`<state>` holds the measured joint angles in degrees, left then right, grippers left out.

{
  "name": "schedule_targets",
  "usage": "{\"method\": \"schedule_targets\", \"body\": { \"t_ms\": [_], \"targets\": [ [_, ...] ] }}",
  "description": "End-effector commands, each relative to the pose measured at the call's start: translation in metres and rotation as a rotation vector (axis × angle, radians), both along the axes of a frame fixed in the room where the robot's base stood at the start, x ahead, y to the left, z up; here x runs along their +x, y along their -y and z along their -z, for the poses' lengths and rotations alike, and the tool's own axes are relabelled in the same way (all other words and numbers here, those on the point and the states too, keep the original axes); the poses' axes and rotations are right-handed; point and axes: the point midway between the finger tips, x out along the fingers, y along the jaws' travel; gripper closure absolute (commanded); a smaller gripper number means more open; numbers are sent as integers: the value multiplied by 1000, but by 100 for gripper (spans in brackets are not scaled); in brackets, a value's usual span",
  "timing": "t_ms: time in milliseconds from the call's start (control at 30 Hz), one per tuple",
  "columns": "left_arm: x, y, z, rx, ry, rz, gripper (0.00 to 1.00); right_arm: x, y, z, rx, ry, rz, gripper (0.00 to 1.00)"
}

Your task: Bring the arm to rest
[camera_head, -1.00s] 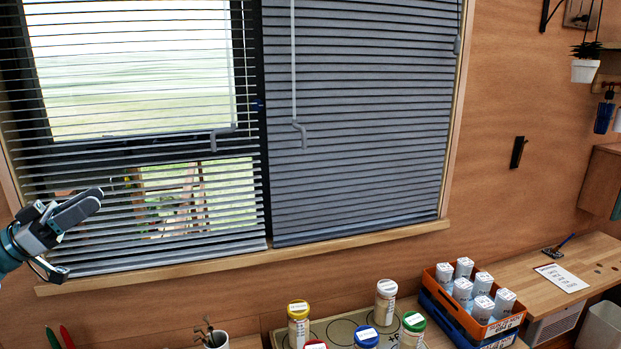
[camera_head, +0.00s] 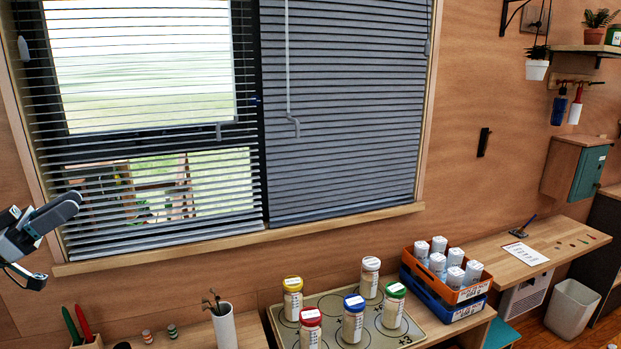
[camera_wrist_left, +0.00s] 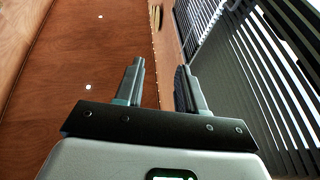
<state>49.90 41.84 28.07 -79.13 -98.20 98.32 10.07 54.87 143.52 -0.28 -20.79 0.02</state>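My left gripper (camera_head: 62,240) is at the left edge of the head view, raised in front of the blinds' lower left part, above the bench. In the left wrist view its two fingers (camera_wrist_left: 160,85) stand apart with nothing between them. The wooden wall (camera_wrist_left: 75,60) and the slatted blinds (camera_wrist_left: 250,70) lie beyond the fingers. My right gripper and arm do not show in either view.
Several lidded jars (camera_head: 353,320) stand on a marked tray (camera_head: 325,298). An orange crate (camera_head: 447,283) of white bottles sits on a blue crate (camera_head: 440,306). A white cup (camera_head: 224,328) holds tools. The wooden desk (camera_head: 490,258) is mostly clear.

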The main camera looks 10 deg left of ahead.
Motion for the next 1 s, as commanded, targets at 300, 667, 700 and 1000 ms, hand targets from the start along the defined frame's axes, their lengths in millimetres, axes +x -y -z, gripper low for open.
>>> {"method": "schedule_targets", "body": {
  "t_ms": [300,667,700,1000],
  "targets": [
    [28,41,6,-20,19,104,61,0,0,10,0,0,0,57],
    [100,118,70,-342,-102,323,61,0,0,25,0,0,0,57],
    [111,127,82,-398,-125,331,61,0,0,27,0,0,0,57],
    [192,231,244,-821,-464,144,61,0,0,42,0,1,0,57]
  ]
}}
